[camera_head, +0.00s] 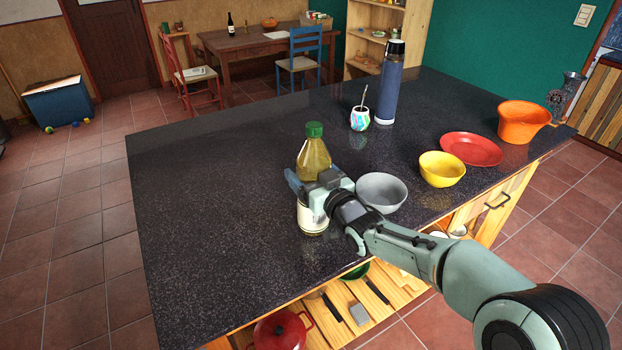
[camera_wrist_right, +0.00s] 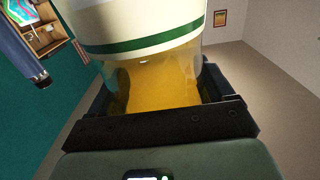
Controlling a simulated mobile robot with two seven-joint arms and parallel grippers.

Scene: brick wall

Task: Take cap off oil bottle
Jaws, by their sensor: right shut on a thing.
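The oil bottle (camera_head: 315,158) stands upright at the front edge of the dark counter, with yellow-green oil inside and a pale label low down. Its green cap (camera_head: 314,129) is on top of the neck. My right gripper (camera_head: 312,185) is shut around the middle of the bottle, coming from the right. In the right wrist view the bottle (camera_wrist_right: 150,85) fills the space between the gripper's fingers (camera_wrist_right: 165,100); its label with a green band shows there, and the cap does not. My left gripper is in neither view.
The dark counter (camera_head: 200,200) is clear left of the bottle. A grey bowl (camera_head: 381,191) sits just right of it, near my right arm. Farther right are a yellow bowl (camera_head: 442,169), red plate (camera_head: 471,149) and orange pot (camera_head: 522,121). A blue flask (camera_head: 388,90) and patterned cup (camera_head: 360,119) stand behind.

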